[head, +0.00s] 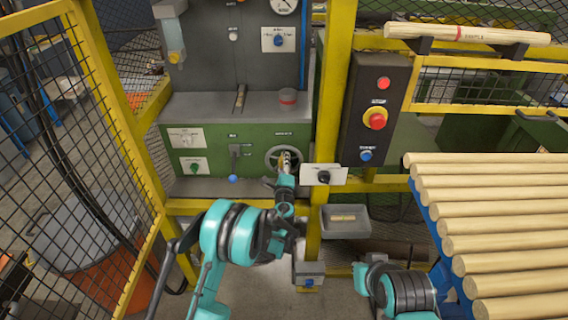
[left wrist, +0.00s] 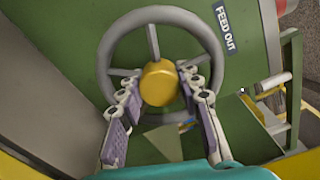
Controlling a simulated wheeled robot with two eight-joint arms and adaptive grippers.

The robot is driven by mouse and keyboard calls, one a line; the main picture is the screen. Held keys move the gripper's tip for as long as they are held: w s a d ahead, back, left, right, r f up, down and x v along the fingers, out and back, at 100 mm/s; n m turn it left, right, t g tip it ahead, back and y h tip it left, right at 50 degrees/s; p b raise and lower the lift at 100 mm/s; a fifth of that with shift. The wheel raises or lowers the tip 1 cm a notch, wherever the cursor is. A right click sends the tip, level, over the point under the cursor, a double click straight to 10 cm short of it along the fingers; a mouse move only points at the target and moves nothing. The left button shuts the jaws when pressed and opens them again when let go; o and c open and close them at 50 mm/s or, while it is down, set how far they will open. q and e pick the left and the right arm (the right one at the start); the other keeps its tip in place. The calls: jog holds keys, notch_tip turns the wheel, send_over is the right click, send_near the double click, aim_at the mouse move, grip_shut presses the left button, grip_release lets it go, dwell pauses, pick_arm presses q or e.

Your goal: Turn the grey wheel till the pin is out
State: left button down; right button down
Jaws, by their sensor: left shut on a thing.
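The grey wheel (head: 268,160) is on the green front of the machine. In the left wrist view the grey wheel (left wrist: 108,52) shows its rim, spokes and a yellow hub (left wrist: 158,84). My left gripper (head: 287,163) reaches the wheel from the front. In the left wrist view its two fingers (left wrist: 160,92) lie on either side of the yellow hub and are shut on it. A "FEED OUT" label (left wrist: 225,28) is beside the rim. I cannot make out the pin in either view.
A grey bin (head: 345,222) hangs below. Pale wooden rods (head: 490,210) lie on a rack at right. Yellow-framed mesh (head: 70,100) closes the left.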

pick_arm(q)
jog(key=m, duration=0.5)
jog(key=shift+f, duration=0.1)
dwell(0.4)
jog(key=c, duration=1)
grip_release()
jog(key=s, duration=1.2)
